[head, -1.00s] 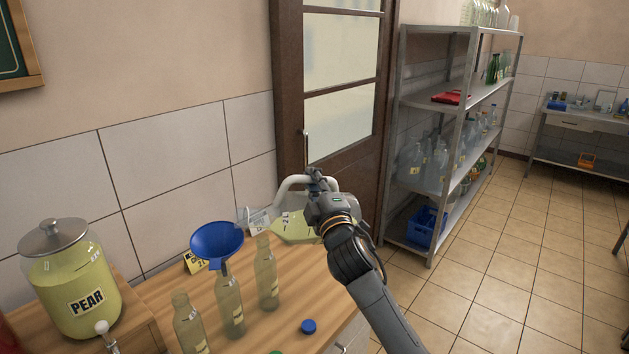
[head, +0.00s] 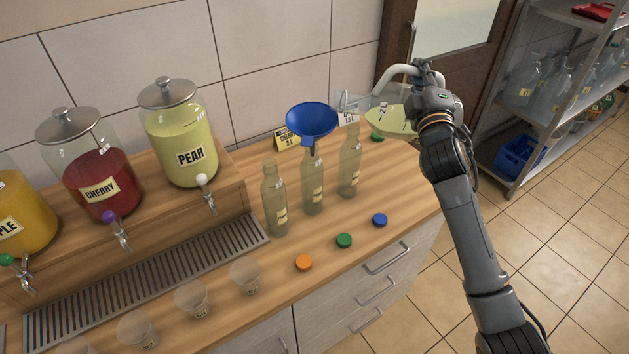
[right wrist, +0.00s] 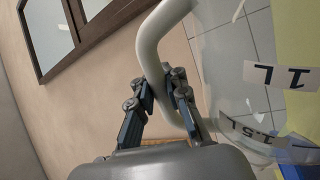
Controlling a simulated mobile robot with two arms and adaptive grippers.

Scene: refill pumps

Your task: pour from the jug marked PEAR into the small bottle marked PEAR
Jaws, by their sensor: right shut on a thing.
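My right gripper (head: 424,84) is shut on the white handle (head: 391,78) of a clear jug (head: 392,119) holding pale yellow-green liquid. The jug is tilted above the counter, its mouth to the left, close to the right rim of a blue funnel (head: 311,119). I see no clear stream. The funnel sits in the middle one of three small bottles: left bottle (head: 275,205), middle bottle (head: 313,185), right bottle (head: 349,168). Their labels are too small to read. The right wrist view shows the handle (right wrist: 150,45) between my fingers and a "1L" mark on the jug (right wrist: 235,100). My left gripper is out of view.
Glass dispensers marked PEAR (head: 182,140) and CHERRY (head: 100,185) stand on a raised shelf at left. Orange (head: 304,263), green (head: 344,241) and blue (head: 380,220) caps lie on the counter's front. Small cups stand before the drip grate (head: 165,278). A metal rack (head: 535,112) stands right.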

